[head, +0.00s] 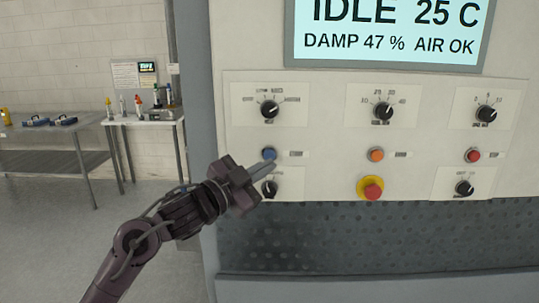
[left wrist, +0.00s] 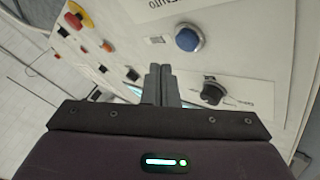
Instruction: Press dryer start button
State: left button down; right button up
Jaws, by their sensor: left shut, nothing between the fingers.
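The dryer panel (head: 330,150) fills the right of the head view. A blue button (head: 269,154) sits at its left, an orange button (head: 376,154) in the middle and a red button (head: 473,155) at the right. Their small labels are too blurred to read. My left gripper (head: 272,166) is shut and empty, its tips just below the blue button in the picture. In the left wrist view, the shut fingers (left wrist: 160,75) point at the panel, beside the blue button (left wrist: 188,38) and a black knob (left wrist: 212,91). I cannot tell contact. My right gripper is not in view.
A yellow-ringed red emergency stop (head: 371,188) sits below the orange button. Black knobs (head: 269,109) line the panel above and below. The display (head: 390,30) reads IDLE, 25 C, DAMP 47 %, AIR OK. Tables with tools (head: 140,121) stand at the back left.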

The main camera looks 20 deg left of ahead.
pick_arm(q)
jog(key=shift+w+a, duration=0.25)
jog(key=shift+w, duration=0.7)
jog(key=shift+w, duration=0.15)
dwell(1.3)
jog(key=shift+w+a+p, duration=0.15)
jog(key=shift+w+p, duration=0.1)
jog(key=shift+p, duration=0.05)
jog(key=shift+w+a, duration=0.15)
jog(key=shift+w, duration=0.3)
dwell(0.7)
jog(key=shift+s, duration=0.2)
jog(key=shift+s+d, duration=0.25)
jog(key=shift+s, duration=0.45)
